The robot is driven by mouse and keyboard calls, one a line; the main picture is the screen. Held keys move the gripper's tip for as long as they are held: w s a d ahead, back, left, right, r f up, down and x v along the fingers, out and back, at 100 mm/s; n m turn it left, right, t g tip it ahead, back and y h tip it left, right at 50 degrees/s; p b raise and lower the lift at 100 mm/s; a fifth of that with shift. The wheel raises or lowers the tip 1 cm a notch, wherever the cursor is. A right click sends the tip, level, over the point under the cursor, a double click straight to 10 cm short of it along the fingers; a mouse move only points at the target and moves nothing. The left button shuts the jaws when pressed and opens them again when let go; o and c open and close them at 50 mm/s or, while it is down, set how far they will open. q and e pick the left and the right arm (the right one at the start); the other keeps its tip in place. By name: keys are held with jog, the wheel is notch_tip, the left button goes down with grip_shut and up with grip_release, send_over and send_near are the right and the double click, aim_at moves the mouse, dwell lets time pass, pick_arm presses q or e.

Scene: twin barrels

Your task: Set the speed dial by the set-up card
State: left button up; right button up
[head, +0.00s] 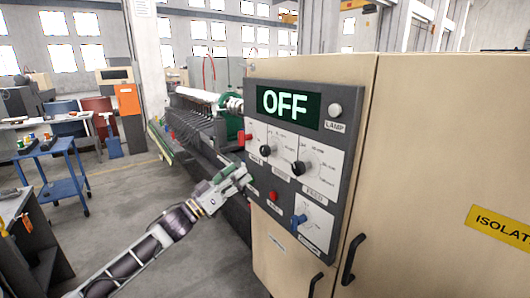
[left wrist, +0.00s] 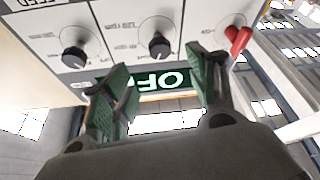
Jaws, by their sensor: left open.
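The grey control panel (head: 340,160) stands on the front of a beige cabinet. Its display (head: 288,105) reads OFF. Two black dials sit below it; the left one (head: 265,150) appears to be the speed dial, with rpm marks beside it (left wrist: 159,47) in the left wrist view. The other dial (head: 298,168) is labelled FEED and also shows in the left wrist view (left wrist: 73,57). Dial settings are too small to read. My left gripper (head: 240,177) is open and empty, its green fingers apart before the panel, below-left of the dials. No set-up card is readable.
The panel also carries a red lever (left wrist: 238,38), a red button (head: 272,196), a blue knob (head: 299,220) and a white lamp button (head: 335,110). A machine (head: 200,125) stands behind my left gripper. A blue cart (head: 62,180) stands left; the floor between is clear.

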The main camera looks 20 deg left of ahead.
aim_at(263, 153)
pick_arm(q)
jog(key=p+x, duration=0.1)
jog(key=x, duration=0.5)
jog(key=shift+p+x, duration=0.65)
jog(key=shift+x, duration=1.4)
jog(key=shift+p+x, duration=0.3)
jog(key=shift+x, duration=1.1)
pick_arm(e)
jog(key=r, duration=0.1)
jog(key=a+r, duration=0.1)
jog(key=r, duration=0.1)
jog(key=shift+s, duration=0.2)
jog(key=shift+a, duration=0.2)
pick_arm(q)
jog(key=c, duration=1)
jog(key=shift+c, duration=0.2)
pick_arm(e)
jog(key=shift+d, duration=0.25)
